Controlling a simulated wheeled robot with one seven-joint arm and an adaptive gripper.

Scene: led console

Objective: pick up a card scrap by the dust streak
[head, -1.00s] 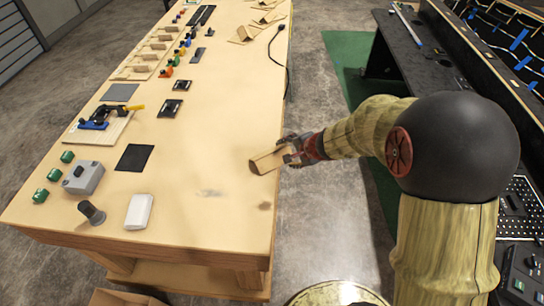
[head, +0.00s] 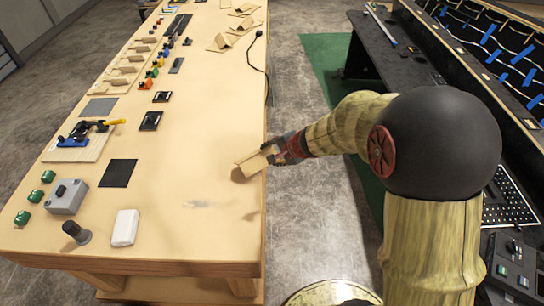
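A tan folded card scrap (head: 256,162) is in my gripper (head: 278,154), above the right edge of the workbench. My gripper is shut on its right end, and the scrap sticks out to the left, tilted. A dark shadow lies on the bench just below its left end. The dust streak (head: 198,204) is a faint grey smear on the bench top, below and left of the scrap. My fingertips are small and partly hidden by the scrap.
More card scraps (head: 222,43) lie at the bench's far right. A white block (head: 124,228), a dark cylinder (head: 76,232), a grey switch box (head: 68,196) and a black square pad (head: 118,173) are on the left. The bench (head: 190,150) is clear around the streak.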

